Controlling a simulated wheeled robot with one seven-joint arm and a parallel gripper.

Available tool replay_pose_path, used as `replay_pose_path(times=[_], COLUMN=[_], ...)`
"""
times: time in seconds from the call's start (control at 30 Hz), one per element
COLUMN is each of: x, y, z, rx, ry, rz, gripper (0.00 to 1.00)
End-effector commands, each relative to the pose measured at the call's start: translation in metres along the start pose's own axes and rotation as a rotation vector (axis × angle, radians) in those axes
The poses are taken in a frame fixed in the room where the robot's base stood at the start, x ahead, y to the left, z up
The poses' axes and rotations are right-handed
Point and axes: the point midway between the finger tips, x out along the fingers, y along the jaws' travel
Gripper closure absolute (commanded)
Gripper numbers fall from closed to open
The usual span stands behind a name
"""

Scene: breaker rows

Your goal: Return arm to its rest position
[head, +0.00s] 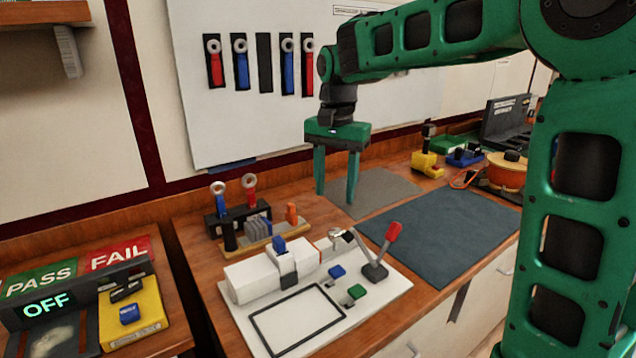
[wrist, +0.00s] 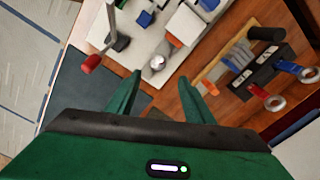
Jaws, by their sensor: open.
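My green arm reaches from the right across the head view, and my gripper (head: 336,198) points down above the workbench. Its two fingers are apart with nothing between them. In the wrist view my gripper (wrist: 166,82) also shows open and empty. Below and in front of it is a white test fixture (head: 395,288) with a red-handled lever (head: 391,234), a blue button (head: 337,271) and a green button (head: 355,292). The lever also shows in the wrist view (wrist: 92,62). My gripper touches none of these.
A black holder (head: 232,215) with red and blue ring-topped tools stands left of my gripper. A dark mat (head: 450,235) lies clear at right. A whiteboard (head: 225,130) with hanging tools is behind. A PASS/FAIL box (head: 75,290) reading OFF is at lower left.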

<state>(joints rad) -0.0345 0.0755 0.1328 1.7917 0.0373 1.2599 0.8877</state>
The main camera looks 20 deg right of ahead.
Motion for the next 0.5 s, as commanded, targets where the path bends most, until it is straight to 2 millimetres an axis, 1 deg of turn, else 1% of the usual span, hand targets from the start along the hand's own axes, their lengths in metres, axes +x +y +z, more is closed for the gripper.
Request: replay_pose_path(times=[0.07, 0.13, 0.17, 0.23, 0.27, 0.37, 0.4, 0.47, 0.5], x=[0.0, 0.0, 0.0, 0.0, 0.001, 0.003, 0.006, 0.01, 0.013], y=[0.001, 0.006, 0.011, 0.031, 0.043, 0.093, 0.116, 0.148, 0.167], z=[0.0, -0.001, -0.002, -0.005, -0.007, -0.011, -0.011, -0.01, -0.008], rx=[0.0, 0.001, 0.001, 0.003, 0.004, 0.005, 0.002, 0.0, -0.001], ry=[0.0, 0.003, 0.006, 0.016, 0.021, 0.043, 0.052, 0.062, 0.069], rz=[0.0, 0.0, 0.001, 0.001, 0.002, 0.003, 0.002, 0.003, 0.003], gripper=[0.52, 0.52, 0.52, 0.52, 0.52, 0.52, 0.52, 0.52, 0.52])
